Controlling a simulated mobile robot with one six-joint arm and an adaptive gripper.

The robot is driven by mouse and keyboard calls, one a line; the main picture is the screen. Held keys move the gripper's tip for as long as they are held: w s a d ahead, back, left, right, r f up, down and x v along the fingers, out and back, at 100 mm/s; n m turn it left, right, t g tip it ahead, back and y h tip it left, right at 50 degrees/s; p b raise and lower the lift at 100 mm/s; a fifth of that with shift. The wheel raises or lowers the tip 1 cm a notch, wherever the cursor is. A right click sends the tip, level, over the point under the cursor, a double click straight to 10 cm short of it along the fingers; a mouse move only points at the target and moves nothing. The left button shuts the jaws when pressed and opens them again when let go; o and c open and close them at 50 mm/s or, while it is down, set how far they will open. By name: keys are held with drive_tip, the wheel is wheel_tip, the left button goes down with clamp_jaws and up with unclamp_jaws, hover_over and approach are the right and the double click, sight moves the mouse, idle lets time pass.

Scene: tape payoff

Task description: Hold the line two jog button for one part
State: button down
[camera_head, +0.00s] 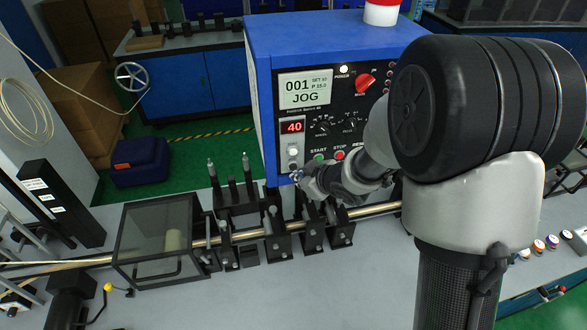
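A blue machine cabinet (345,35) stands on the bench, its black front panel facing me. Its screen (304,90) reads 001 and JOG, and a red display below it reads 40. A green button (319,158) labelled START and a red button (339,155) labelled STOP sit low on the panel. My gripper (300,178) is just in front of the panel's lower edge, below START. Its fingers are small and dark, and I cannot tell whether they are open, or touching anything. No button label for line two is readable; my arm covers the panel's right part.
A gold rod or tube (255,234) runs through several black fixtures along the bench. A clear-sided box (155,238) stands at the left. The grey bench front (330,285) is mostly clear.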

drive_tip(key=shift+s, duration=0.1)
drive_tip(key=s, duration=0.2)
drive_tip(key=s+d+b, duration=0.1)
drive_tip(key=s, duration=0.2)
idle(0.5)
drive_tip(key=shift+w, duration=0.1)
drive_tip(key=s+d+r+m+h+b, duration=0.4)
drive_tip(key=s+d+m+h+b, duration=0.2)
drive_tip(key=s+d+b, duration=0.45)
drive_tip(key=s+f+m+g+b, duration=0.1)
drive_tip(key=s+m, duration=0.1)
drive_tip(key=s, duration=0.6)
drive_tip(key=s+a+f+m+g+y+b, duration=0.1)
drive_tip(key=s+g+b, duration=0.1)
drive_tip(key=s, duration=0.6)
drive_tip(key=shift+s+f+m+g, duration=0.3)
drive_tip(key=shift+f+m, duration=0.1)
